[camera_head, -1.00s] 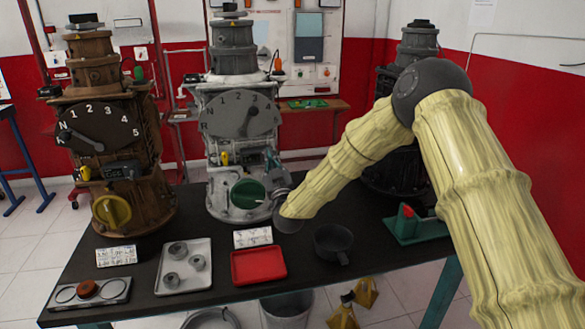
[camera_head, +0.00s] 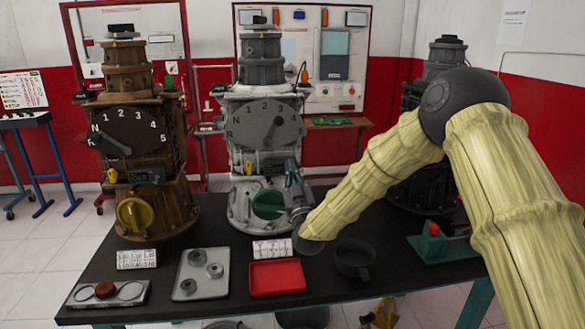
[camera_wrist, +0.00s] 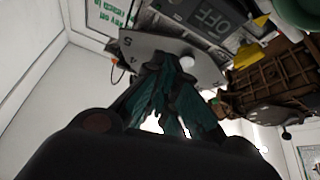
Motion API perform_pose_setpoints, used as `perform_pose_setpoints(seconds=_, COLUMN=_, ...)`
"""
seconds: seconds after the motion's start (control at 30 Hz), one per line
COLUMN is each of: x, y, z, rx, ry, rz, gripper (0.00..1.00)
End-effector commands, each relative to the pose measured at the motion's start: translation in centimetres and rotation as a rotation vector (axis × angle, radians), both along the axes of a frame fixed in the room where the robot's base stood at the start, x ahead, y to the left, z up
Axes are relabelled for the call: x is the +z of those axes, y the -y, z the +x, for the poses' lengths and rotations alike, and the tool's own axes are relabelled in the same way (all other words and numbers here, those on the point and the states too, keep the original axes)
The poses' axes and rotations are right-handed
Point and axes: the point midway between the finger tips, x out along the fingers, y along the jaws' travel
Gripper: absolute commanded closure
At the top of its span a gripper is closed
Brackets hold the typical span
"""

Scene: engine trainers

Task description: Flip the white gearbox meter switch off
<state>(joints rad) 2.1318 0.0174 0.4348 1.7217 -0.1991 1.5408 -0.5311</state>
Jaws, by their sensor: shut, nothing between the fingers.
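The white gearbox (camera_head: 259,95) stands on the table, with a grey numbered dial (camera_head: 262,124), a yellow lever (camera_head: 248,167) and a green round knob (camera_head: 268,204). My gripper (camera_head: 292,172) is shut and empty at the right part of its front, below the dial. In the wrist view my gripper's teal fingers (camera_wrist: 172,78) are together, close to the dial plate's edge (camera_wrist: 135,48).
A brown gearbox (camera_head: 127,84) stands left and a dark one (camera_head: 441,60) right, partly behind my arm. Along the table's front are a grey tray (camera_head: 186,289) with rings, a red tray (camera_head: 277,278), a dark cup (camera_head: 354,260) and a green fixture (camera_head: 440,248).

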Motion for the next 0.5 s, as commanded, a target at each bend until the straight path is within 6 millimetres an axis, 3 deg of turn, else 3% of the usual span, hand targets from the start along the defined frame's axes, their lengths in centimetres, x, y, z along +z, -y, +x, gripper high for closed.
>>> perform_pose_setpoints(seconds=0.2, x=-2.6, y=1.2, z=-2.9, rx=-0.005, ry=0.001, rz=-0.001, gripper=1.00)
perform_pose_setpoints(seconds=0.5, x=-4.2, y=1.7, z=-5.0, rx=-0.003, ry=0.002, rz=0.000, gripper=1.00)
